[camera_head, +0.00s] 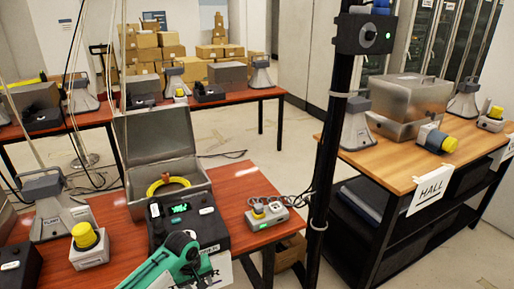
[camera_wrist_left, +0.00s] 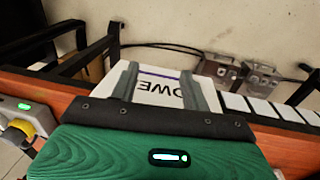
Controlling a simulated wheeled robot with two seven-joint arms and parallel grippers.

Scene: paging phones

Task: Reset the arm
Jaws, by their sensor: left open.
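My left arm, teal and black, comes in at the bottom of the head view, in front of the black box with a green display (camera_head: 180,208). Its gripper cannot be made out clearly there. In the left wrist view my left gripper (camera_wrist_left: 160,78) shows two grey fingers set apart, with nothing between them. Past the fingers is a white sign (camera_wrist_left: 160,88) with upside-down black letters, at the edge of the red-brown table (camera_wrist_left: 290,150). I cannot tell whether the fingers touch the sign. My right gripper is not in view.
An open grey case (camera_head: 155,130) with a yellow coil (camera_head: 168,184) stands behind the black box. A yellow-topped device (camera_head: 88,245) sits left, a small socket box (camera_head: 267,215) right. A black post (camera_head: 328,150) stands before the wooden table with the HALL sign (camera_head: 431,189).

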